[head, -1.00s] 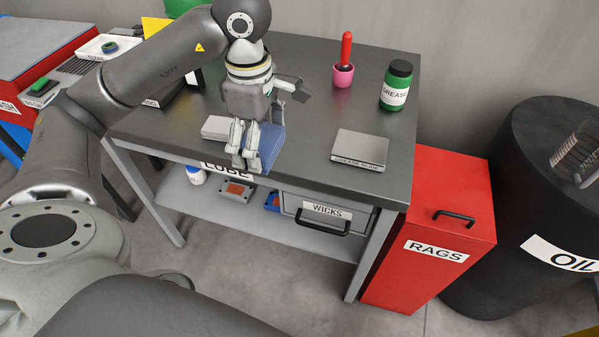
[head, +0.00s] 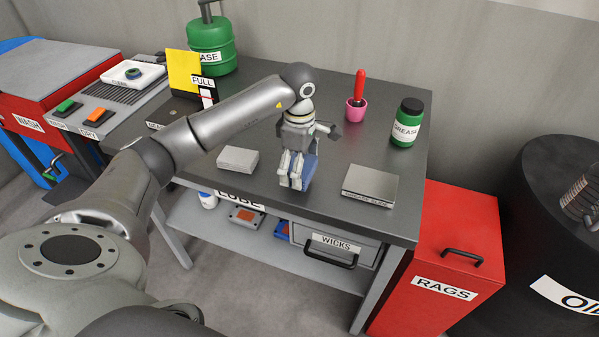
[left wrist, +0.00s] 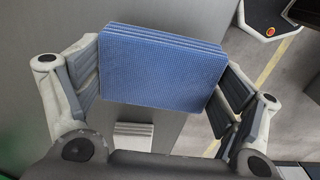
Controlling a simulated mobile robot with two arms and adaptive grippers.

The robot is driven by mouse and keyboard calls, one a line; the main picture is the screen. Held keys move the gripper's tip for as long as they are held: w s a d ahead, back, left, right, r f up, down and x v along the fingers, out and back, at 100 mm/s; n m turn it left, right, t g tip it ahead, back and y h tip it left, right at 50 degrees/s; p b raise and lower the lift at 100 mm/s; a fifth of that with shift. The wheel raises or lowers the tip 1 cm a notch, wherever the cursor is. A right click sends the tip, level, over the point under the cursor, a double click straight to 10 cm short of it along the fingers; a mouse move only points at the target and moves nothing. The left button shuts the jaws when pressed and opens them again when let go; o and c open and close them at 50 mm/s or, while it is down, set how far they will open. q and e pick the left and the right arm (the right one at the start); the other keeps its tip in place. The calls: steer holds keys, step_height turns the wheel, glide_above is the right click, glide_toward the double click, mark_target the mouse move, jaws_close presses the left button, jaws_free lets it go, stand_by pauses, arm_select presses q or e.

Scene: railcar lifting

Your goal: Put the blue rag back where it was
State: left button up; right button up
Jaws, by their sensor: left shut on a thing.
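The blue rag (left wrist: 160,68) is a folded, layered blue cloth. In the left wrist view it sits between the two fingers of my left gripper (left wrist: 160,90), which is shut on it. In the head view my left gripper (head: 294,178) holds the rag (head: 309,167) at the front part of the dark workbench top (head: 270,105), between a small light grey block and a flat grey plate. I cannot tell whether the rag touches the bench top. My right gripper is in neither view.
The grey block (head: 238,159) lies left of the gripper, the labelled plate (head: 369,185) right. A pink cup (head: 355,110) and green grease jar (head: 406,122) stand behind. The red RAGS bin (head: 455,235), with a handle on top, and black OIL drum (head: 550,200) stand right of the bench.

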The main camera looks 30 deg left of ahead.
arm_select(q)
step_height(320, 180, down, 3)
steer(key=shift+f+p, duration=0.1)
steer(key=shift+p, duration=0.6)
steer(key=shift+w, duration=0.1)
steer(key=shift+f+b, duration=0.2)
steer(key=shift+b, duration=0.1)
steer(key=o, duration=0.6)
steer(key=shift+o, duration=0.8)
steer(key=shift+r, duration=0.1)
